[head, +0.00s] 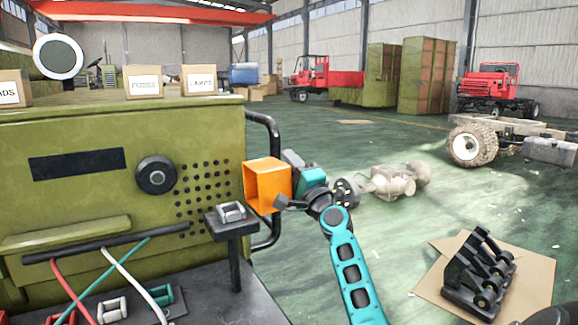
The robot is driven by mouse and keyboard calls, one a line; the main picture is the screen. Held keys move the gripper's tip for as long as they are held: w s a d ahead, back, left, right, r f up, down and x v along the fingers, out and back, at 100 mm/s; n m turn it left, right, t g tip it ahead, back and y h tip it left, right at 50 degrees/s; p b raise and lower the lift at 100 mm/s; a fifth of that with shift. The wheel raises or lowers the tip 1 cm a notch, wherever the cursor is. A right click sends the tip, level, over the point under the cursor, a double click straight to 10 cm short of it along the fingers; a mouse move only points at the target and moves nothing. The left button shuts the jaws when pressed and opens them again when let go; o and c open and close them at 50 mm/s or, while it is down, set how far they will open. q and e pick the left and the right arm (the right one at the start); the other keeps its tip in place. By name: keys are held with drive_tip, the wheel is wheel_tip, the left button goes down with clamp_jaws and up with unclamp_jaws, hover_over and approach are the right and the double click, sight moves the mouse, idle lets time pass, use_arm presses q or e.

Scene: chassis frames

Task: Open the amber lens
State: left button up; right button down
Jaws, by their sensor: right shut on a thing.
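The amber lens (266,184) is an orange, square, box-like piece with an open front face. It stands at the right edge of the olive-green cabinet (100,185), in front of the cabinet's dark side handle. My right gripper (284,202) is at the lens's lower right edge and is shut on it. The arm behind it comes up from the bottom in teal and black. Whether the lens touches the cabinet cannot be told. My left gripper is not in view.
A small dark stand (233,228) with a grey clip rises just left of the lens. Cables (120,268) and small connectors lie at the lower left. Labelled boxes (144,82) sit on the cabinet. A black part (476,270) lies on cardboard at right. Open floor lies beyond.

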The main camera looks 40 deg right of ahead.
drive_tip(key=c, duration=0.9)
unclamp_jaws()
drive_tip(key=shift+s+d+r, duration=0.15)
drive_tip(key=shift+d+r, duration=0.05)
drive_tip(key=shift+d, duration=0.05)
drive_tip(key=shift+c, duration=0.2)
drive_tip(key=shift+o, duration=0.4)
drive_tip(key=shift+f, duration=0.1)
drive_tip(key=shift+a+f, duration=0.1)
drive_tip(key=b+v, duration=0.1)
drive_tip(key=v, duration=1.1)
drive_tip(key=shift+s+a+b, duration=0.15)
drive_tip(key=shift+s+b, duration=0.2)
drive_tip(key=shift+b, duration=0.05)
